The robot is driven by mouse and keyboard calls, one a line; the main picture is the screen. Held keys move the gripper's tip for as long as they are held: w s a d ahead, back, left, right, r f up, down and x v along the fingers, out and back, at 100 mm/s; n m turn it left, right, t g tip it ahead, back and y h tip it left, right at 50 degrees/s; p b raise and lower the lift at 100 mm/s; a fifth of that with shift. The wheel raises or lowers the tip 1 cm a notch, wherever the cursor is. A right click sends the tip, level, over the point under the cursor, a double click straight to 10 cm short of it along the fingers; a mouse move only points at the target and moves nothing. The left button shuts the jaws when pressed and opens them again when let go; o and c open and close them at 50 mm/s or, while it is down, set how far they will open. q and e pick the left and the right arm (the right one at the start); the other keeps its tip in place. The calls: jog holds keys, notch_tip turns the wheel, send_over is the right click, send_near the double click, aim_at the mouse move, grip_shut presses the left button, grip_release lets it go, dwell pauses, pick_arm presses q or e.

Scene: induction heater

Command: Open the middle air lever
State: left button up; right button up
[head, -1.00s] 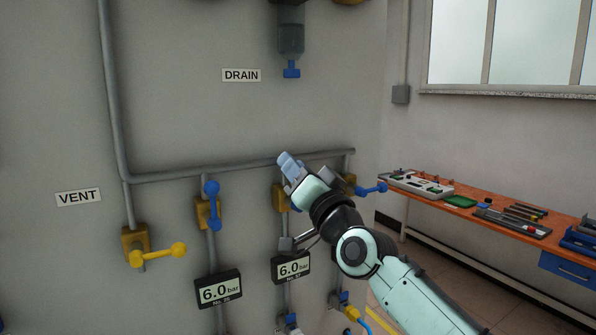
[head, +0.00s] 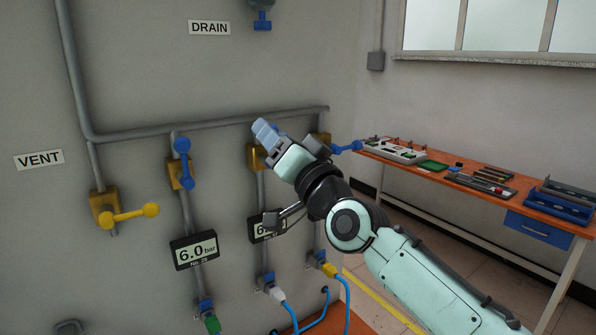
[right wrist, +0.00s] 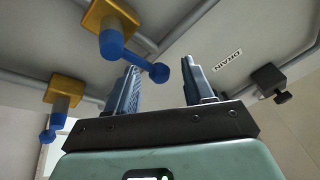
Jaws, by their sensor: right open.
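Three blue air levers sit on brass-coloured valves on the grey wall panel. The left air lever (head: 184,163) stands upright along its pipe. The right air lever (head: 345,147) points out to the right. The middle valve's brass body (head: 255,160) shows behind my right gripper (head: 265,133), which hides its lever in the head view. My right gripper is open. In the right wrist view a blue lever (right wrist: 135,56), seemingly the middle one, reaches with its ball end between the open fingers (right wrist: 160,80). I see no sign of contact. My left gripper is out of view.
A yellow vent lever (head: 130,214) is at the left. A pressure display (head: 194,250) reads 6.0 bar; a second display (head: 266,227) is partly behind my arm. An orange workbench (head: 470,185) with tools stands at the right.

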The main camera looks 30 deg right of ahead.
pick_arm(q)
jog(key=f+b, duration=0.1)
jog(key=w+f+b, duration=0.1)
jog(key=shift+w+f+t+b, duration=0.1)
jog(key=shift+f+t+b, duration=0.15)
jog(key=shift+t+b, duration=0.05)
pick_arm(e)
jog(key=v, duration=0.9)
jog(key=shift+s, duration=0.2)
jog(key=shift+f, duration=0.1)
